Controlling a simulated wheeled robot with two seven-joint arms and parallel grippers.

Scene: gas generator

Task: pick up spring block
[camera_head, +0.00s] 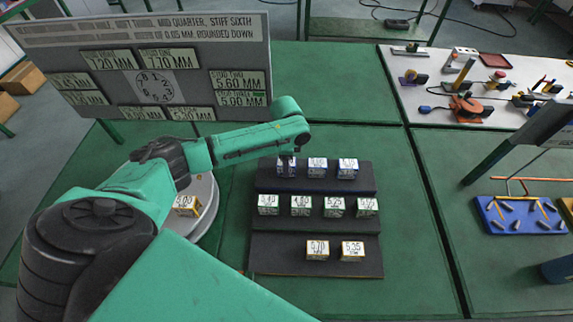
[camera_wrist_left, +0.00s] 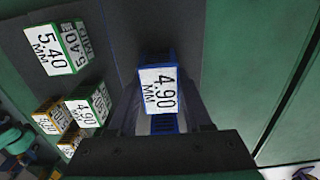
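Small labelled blocks stand on a dark stepped rack (camera_head: 315,240). Its top step holds blue-edged blocks, including a middle one (camera_head: 317,168) and a right one (camera_head: 347,168). My left gripper (camera_head: 287,158) is over the leftmost blue-edged block (camera_head: 286,171), partly hiding it. In the left wrist view this block (camera_wrist_left: 158,90) reads 4.90 MM and sits between the two dark fingers. The fingers appear close to its sides; whether they grip it is unclear. Green-edged blocks (camera_head: 301,206) stand on the middle step and two yellow-edged blocks (camera_head: 318,250) on the bottom step. My right gripper is out of view.
A pale round stand (camera_head: 208,212) left of the rack bears a yellow-edged block (camera_head: 187,205), partly behind my arm. A grey board (camera_head: 155,85) with value plates stands behind. A blue tray (camera_head: 520,215) lies at right. Green table is clear right of the rack.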

